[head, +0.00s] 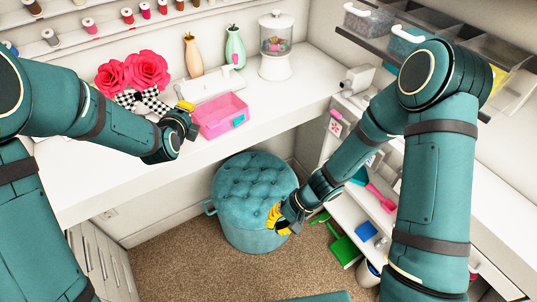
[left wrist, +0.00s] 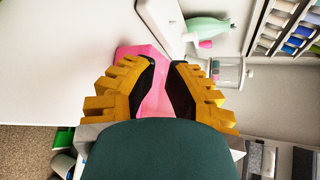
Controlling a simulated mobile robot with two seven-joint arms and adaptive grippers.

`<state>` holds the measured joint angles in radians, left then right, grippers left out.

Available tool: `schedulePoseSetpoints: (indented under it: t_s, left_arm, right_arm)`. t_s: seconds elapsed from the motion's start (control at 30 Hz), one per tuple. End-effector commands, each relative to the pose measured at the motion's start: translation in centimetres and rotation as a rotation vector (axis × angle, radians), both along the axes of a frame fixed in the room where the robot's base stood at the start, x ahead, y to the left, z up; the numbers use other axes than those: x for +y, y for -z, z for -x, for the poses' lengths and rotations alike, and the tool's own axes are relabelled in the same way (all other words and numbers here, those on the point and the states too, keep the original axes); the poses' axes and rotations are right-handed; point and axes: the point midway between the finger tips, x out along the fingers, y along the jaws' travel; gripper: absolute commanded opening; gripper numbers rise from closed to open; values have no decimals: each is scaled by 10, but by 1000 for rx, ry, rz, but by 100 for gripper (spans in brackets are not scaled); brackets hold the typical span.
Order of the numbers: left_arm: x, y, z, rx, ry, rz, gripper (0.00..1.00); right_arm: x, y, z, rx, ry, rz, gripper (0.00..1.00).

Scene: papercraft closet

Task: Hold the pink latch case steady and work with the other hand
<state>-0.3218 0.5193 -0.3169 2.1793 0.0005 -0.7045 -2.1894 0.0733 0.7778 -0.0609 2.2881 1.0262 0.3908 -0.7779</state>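The pink latch case (head: 219,110) sits on the white counter near its front edge, with a blue latch (head: 239,121) on its front. My left gripper (head: 189,112) is at the case's left end. In the left wrist view, my left gripper's fingers (left wrist: 166,65) are parted, with the pink case (left wrist: 158,100) showing between and beyond them. Contact with it is not clear. My right gripper (head: 283,218) hangs low in front of the teal tufted stool, away from the case. Its fingertips are too small to read.
The teal stool (head: 254,188) stands below the counter (head: 285,100). Behind the case are red paper flowers (head: 148,70), two vases (head: 235,47) and a glass jar (head: 276,35). Shelves with tools (head: 345,247) stand at right. Counter right of the case is clear.

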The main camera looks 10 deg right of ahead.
Motion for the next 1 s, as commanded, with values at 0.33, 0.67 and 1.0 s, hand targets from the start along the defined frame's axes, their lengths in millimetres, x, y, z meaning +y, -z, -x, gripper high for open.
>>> schedulePoseSetpoints:
  t_s: [0.33,0.67,1.0]
  left_arm:
    - [0,0,0,0,0,0,48]
    - [0,0,0,0,0,0,2]
    - [0,0,0,0,0,0,2]
  right_arm:
    - [0,0,0,0,0,-1,0]
    - [0,0,0,0,0,-1,0]
    - [0,0,0,0,0,-1,0]
